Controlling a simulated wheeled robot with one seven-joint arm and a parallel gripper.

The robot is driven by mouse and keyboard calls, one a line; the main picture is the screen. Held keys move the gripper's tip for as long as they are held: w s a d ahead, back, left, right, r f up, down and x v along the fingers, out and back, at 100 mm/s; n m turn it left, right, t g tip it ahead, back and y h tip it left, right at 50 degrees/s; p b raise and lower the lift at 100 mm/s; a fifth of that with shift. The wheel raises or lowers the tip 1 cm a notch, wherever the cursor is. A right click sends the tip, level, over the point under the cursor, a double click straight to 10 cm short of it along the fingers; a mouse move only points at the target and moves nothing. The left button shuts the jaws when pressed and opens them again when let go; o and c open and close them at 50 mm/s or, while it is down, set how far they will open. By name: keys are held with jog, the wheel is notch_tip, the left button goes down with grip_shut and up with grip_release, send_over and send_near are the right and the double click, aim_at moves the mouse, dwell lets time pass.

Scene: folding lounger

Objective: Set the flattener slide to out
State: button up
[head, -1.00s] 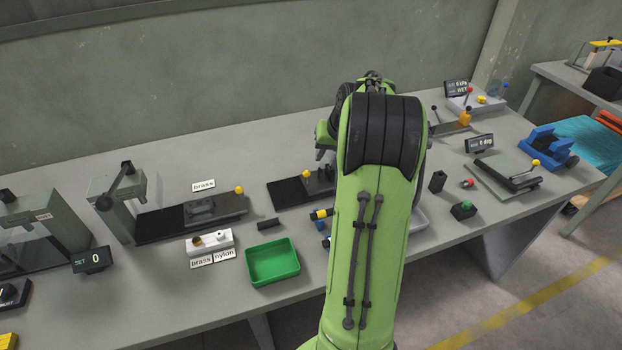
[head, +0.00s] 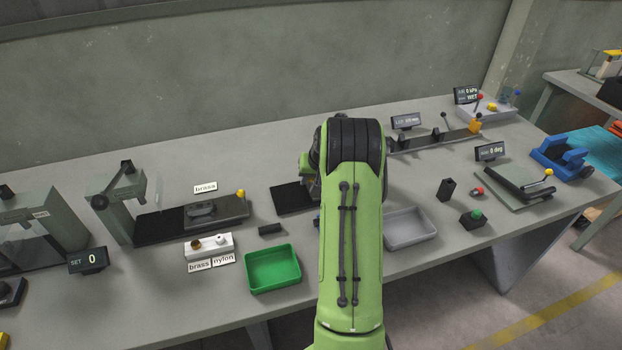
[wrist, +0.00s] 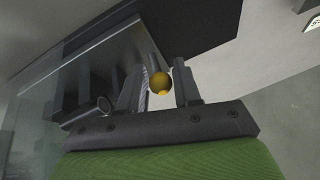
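In the wrist view, my gripper (wrist: 160,88) is open, with one dark finger on each side of a yellow ball knob (wrist: 161,82). The knob looks close to the left finger, with a gap to the right finger; I cannot tell whether it touches. A grey metal slide plate (wrist: 95,62) and a dark base plate (wrist: 195,22) show beyond the fingers. In the head view, the middle station's black base (head: 290,198) shows left of my arm, which hides the rest of that station and my fingertips. I cannot read a label naming the flattener.
A clear panel (wrist: 40,105) stands left of the fingers in the wrist view. In the head view, another slide station (head: 215,210) with a yellow knob, a green tray (head: 272,288) and a dark cylinder (head: 270,229) are to the left. A grey tray (head: 410,240) is right of my arm.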

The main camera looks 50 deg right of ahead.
grip_shut()
jog(key=shift+a, duration=0.1)
jog(key=w+a, duration=0.2)
jog(key=a, duration=0.2)
jog(key=w+a+b, duration=0.1)
jog(key=w+a, duration=0.1)
jog(key=a, duration=0.1)
jog(key=w+a, duration=0.2)
jog(key=a, duration=0.2)
jog(key=shift+w+a+b, duration=0.25)
jog(key=shift+a+b, duration=0.05)
jog(key=shift+o, duration=0.2)
grip_release()
jog(key=shift+a, duration=0.1)
jog(key=p+v, duration=0.2)
jog(key=v, duration=1.3)
jog(key=shift+s+r+p, duration=0.2)
jog(key=shift+r+p, duration=0.15)
